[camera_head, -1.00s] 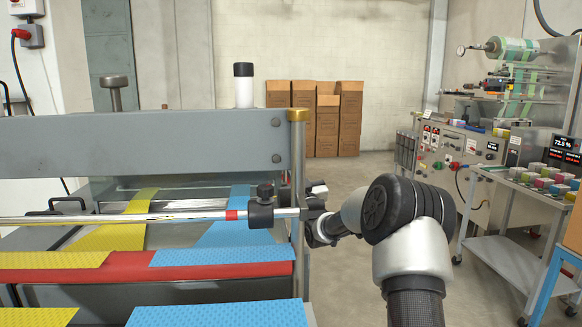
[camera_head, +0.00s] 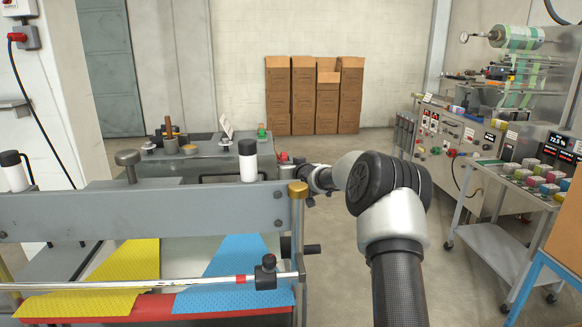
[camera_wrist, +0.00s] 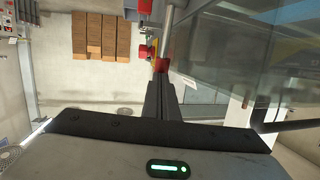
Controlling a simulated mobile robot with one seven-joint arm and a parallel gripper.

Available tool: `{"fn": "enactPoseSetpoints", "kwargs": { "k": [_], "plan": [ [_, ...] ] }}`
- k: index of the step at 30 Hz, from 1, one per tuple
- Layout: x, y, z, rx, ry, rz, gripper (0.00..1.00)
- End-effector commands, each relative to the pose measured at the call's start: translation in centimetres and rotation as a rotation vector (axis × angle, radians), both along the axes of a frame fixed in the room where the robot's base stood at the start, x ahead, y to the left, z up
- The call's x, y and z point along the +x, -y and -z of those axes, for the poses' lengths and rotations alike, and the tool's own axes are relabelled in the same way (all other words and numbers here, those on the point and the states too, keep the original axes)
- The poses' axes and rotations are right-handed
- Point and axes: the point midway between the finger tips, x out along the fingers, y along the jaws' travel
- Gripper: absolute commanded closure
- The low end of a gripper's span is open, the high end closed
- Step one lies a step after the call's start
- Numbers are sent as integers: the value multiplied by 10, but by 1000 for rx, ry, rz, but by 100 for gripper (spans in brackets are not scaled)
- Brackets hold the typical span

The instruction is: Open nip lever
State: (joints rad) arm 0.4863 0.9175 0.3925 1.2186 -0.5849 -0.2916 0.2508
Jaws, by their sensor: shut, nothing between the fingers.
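A white post with a black cap (camera_head: 248,162) stands upright on the right part of the machine's grey crossbeam (camera_head: 150,212). A similar black-capped post (camera_head: 13,172) stands at the far left. Which one is the nip lever I cannot tell for sure. My gripper (camera_head: 288,158) is beyond the beam's right end, above the brass-capped corner post, and appears to the right of the nearer black cap, apart from it. In the wrist view its dark fingers with red tips (camera_wrist: 161,66) are together, with nothing held between them.
A chrome bar (camera_head: 150,284) with a black clamp crosses above yellow web (camera_head: 118,272) and blue web (camera_head: 238,262). A grey cabinet (camera_head: 205,160) stands behind the beam. Cartons (camera_head: 314,95) are at the back wall. A trolley (camera_head: 495,240) stands right; floor between is open.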

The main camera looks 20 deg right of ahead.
Motion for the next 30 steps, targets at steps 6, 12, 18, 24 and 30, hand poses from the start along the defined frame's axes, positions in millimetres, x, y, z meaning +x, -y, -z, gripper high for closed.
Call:
{"fn": "enactPoseSetpoints", "kwargs": {
  "k": [6,12,18,24,30],
  "plan": [
    [11,3,-3,14,-60,2,100],
    [20,4,-2,14,-58,1,100],
    [28,6,-2,13,-56,1,100],
    [31,7,-2,12,-53,1,100],
    [31,7,-3,12,-50,1,100]
  ]
}}
